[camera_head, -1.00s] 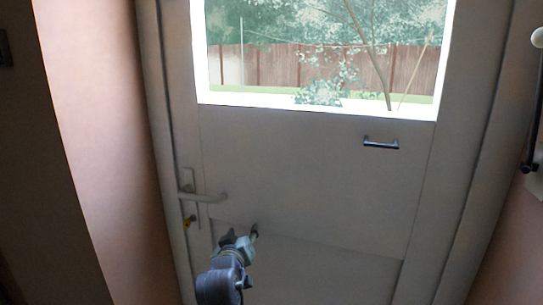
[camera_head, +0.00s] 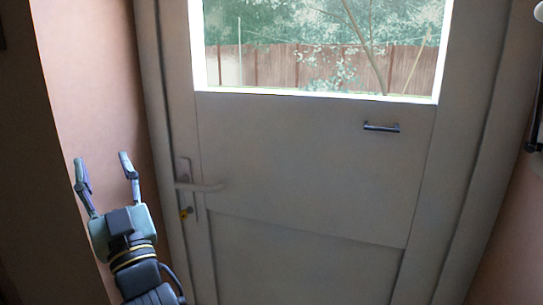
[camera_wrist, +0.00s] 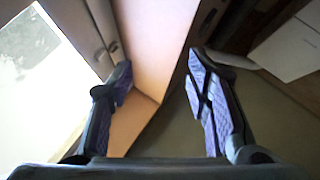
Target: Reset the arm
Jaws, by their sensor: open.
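My gripper (camera_head: 104,165) is at the lower left in the head view, in front of the pinkish wall and left of the door handle. Its two fingers point up and stand wide apart with nothing between them. The wrist view also shows my gripper (camera_wrist: 160,85) open and empty, with wall and floor visible beyond the fingers. My arm runs down out of the bottom of the head view.
A pale door (camera_head: 310,160) with a window fills the middle and looks closed. It has a lever handle (camera_head: 205,187) at its left edge and a dark bar handle (camera_head: 381,127). Pinkish walls (camera_head: 95,90) flank it. A whitish cabinet (camera_wrist: 288,48) shows at the right in the wrist view.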

